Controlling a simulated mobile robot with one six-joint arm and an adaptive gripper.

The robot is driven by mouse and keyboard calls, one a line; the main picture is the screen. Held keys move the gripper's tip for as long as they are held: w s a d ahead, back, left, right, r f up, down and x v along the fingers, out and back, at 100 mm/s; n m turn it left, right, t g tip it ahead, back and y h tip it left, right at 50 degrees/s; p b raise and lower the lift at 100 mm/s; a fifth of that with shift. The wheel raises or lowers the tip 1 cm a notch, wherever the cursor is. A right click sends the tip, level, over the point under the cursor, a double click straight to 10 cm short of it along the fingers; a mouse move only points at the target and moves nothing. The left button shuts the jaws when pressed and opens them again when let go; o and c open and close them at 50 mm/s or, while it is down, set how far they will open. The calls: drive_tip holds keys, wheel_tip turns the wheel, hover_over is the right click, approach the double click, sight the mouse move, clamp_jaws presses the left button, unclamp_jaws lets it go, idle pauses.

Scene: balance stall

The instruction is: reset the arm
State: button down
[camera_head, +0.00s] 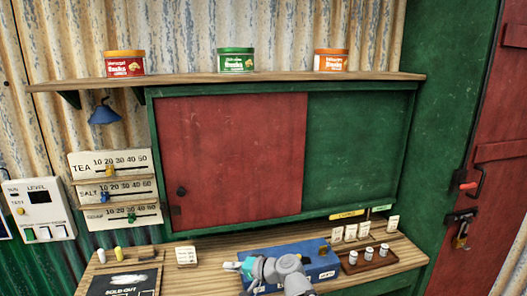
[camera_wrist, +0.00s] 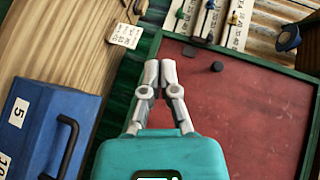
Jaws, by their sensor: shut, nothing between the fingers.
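My gripper (camera_wrist: 152,84) shows in the wrist view with its two grey fingers together and nothing between them. It points toward the red sliding panel (camera_wrist: 235,100) and its dark round knob (camera_wrist: 217,67), apart from the knob as far as I can tell. In the head view my arm is low in front of the wooden counter, with my gripper (camera_head: 232,267) at its left end, small and partly unclear. The red panel (camera_head: 235,150) covers the left half of the green cabinet there.
A blue box (camera_head: 318,262) with a handle stands behind my arm on the counter; it also shows in the wrist view (camera_wrist: 40,125). A tray (camera_head: 368,262) with small white pots is to its right. Slider scales (camera_head: 112,177) hang left. Tins line the shelf (camera_head: 180,79).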

drive_tip(key=s+d+f+g+h, duration=0.2)
drive_tip(key=d+f+h, duration=0.2)
drive_tip(key=d, duration=0.5)
drive_tip(key=s+d+f+n+g+h, duration=0.1)
drive_tip(key=s+d+f+h, duration=0.2)
drive_tip(key=d+f+h, duration=0.2)
drive_tip(key=s+d+f+n+g+h, duration=0.1)
drive_tip(key=d+f+h, duration=0.3)
drive_tip(key=d, duration=0.8)
drive_tip(key=shift+s+d+f+g+h, duration=0.15)
drive_tip(key=shift+s+d+g+h, duration=0.25)
drive_tip(key=shift+s+g, duration=0.45)
